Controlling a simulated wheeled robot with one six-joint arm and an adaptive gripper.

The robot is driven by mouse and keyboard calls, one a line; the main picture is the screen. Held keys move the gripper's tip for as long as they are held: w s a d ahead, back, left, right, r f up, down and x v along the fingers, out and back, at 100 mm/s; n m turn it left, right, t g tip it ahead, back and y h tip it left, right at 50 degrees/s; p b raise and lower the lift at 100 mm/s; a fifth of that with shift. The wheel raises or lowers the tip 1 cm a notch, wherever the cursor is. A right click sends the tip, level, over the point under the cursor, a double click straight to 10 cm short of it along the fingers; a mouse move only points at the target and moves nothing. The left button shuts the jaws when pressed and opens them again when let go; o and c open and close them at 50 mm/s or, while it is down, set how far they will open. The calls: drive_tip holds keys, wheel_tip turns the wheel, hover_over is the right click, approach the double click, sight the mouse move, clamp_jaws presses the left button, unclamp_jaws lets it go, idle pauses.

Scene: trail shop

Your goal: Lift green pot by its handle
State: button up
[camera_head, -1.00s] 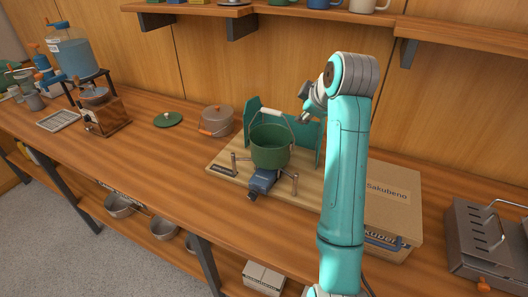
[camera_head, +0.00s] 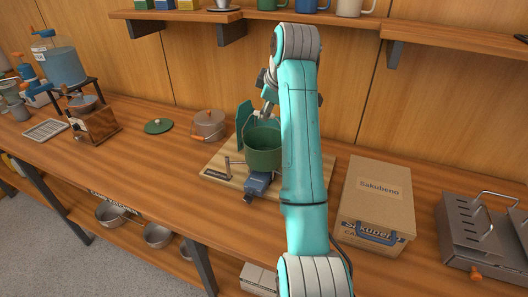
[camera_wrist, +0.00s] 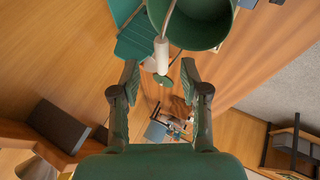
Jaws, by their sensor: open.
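The green pot (camera_head: 263,150) stands upright on a small stove with a blue canister (camera_head: 257,184), on a wooden board (camera_head: 214,174). My gripper (camera_wrist: 160,70) is open, with a finger on either side of the grip's line and no visible contact. In the head view my gripper (camera_head: 267,102) is above the pot, partly hidden by my arm.
A teal windscreen (camera_head: 243,125) stands right behind the pot. A lidded grey pot (camera_head: 208,125) and a green lid (camera_head: 158,126) lie to the left. A cardboard box (camera_head: 375,202) and a metal grill (camera_head: 488,240) are to the right. A mug shelf (camera_head: 180,15) runs above.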

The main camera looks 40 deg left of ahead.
drive_tip(key=shift+x, duration=2.35)
drive_tip(key=shift+s, duration=0.1)
clamp_jaws()
